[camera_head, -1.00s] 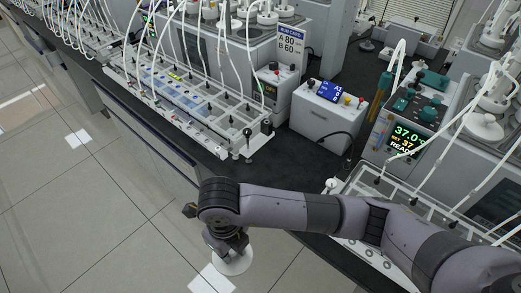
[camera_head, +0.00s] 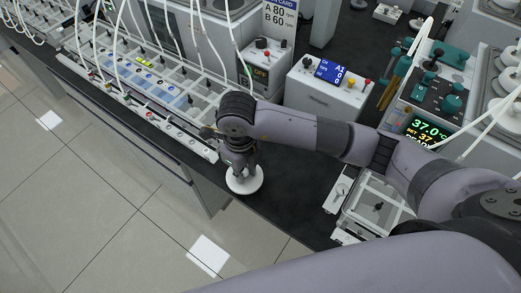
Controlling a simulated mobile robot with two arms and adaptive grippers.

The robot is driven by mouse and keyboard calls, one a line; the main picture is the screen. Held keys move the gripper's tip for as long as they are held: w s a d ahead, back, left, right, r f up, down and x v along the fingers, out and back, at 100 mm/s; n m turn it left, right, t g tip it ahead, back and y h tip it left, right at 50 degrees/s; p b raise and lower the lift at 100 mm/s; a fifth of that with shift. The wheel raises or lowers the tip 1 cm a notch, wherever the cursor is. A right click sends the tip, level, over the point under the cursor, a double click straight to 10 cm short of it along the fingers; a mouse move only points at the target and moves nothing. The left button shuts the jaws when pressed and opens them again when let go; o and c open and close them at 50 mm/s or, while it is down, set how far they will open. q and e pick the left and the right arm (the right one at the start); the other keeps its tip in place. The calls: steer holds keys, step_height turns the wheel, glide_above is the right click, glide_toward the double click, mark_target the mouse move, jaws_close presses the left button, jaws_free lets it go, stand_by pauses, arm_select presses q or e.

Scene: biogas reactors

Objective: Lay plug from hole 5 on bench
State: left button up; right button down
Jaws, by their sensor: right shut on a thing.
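My right gripper (camera_head: 240,164) points down, shut on a white round plug (camera_head: 244,182) with a wide disc-shaped base. The plug is upright and shows over the dark bench top (camera_head: 285,185), near its front edge. I cannot tell whether its base touches the bench. The fingers are small and partly hidden by the wrist. The left gripper is not in view. The holes are not clearly identifiable in this view.
A long white rack (camera_head: 150,100) with tubes stands left of the gripper. A clear-lidded tray (camera_head: 375,205) lies at right. Dark bench is bare between rack and tray.

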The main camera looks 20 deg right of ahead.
steer(key=w+d, duration=0.2)
steer(key=d, duration=0.1)
steer(key=shift+w, duration=0.35)
steer(key=w+d, duration=0.1)
steer(key=w+d+f+b, duration=0.1)
steer(key=d, duration=0.1)
steer(key=shift+w+d, duration=0.1)
steer(key=shift+w, duration=0.1)
steer(key=shift+f, duration=0.3)
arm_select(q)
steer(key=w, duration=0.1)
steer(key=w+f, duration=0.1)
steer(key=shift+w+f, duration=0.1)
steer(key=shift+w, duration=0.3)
arm_select(e)
steer(key=shift+r, duration=0.1)
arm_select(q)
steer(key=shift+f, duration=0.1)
arm_select(e)
steer(key=shift+f+b, duration=0.3)
steer(key=shift+b, duration=0.1)
steer(key=c, duration=1.8)
jaws_free()
steer(key=shift+r, duration=0.1)
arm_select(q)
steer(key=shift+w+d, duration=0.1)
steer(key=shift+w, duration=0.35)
arm_select(e)
steer(key=o, duration=0.3)
